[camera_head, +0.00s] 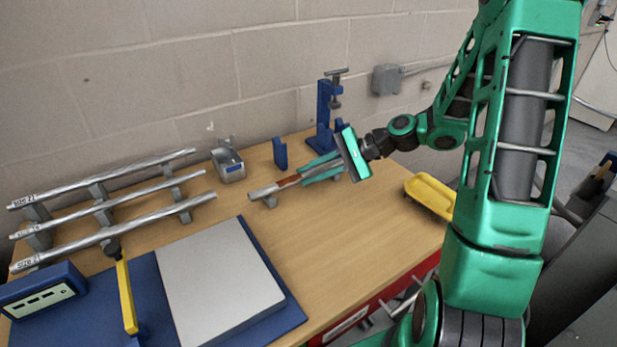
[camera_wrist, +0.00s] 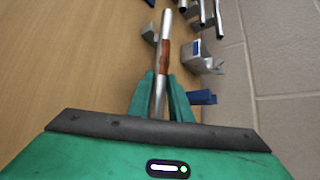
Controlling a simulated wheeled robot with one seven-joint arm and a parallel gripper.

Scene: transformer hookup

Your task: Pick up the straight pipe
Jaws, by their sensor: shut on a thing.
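The straight pipe (camera_wrist: 165,38) is a short silver tube with a reddish-brown band. In the wrist view it runs up from between the fingers of my gripper (camera_wrist: 161,95). In the head view the pipe (camera_head: 263,192) lies low over the wooden table, its left end at a small grey support (camera_head: 270,201). My gripper (camera_head: 320,168) is shut on the pipe from the right. The pipe's right part is mostly hidden by the gripper. I cannot tell whether the pipe touches the support.
Several long silver pipes lie on a rack (camera_head: 97,190) at left. A grey metal box (camera_head: 229,163), a blue bracket (camera_head: 280,153) and a blue vise (camera_head: 326,115) stand near the wall. A yellow tray (camera_head: 431,194) is at right. The table's middle front is clear.

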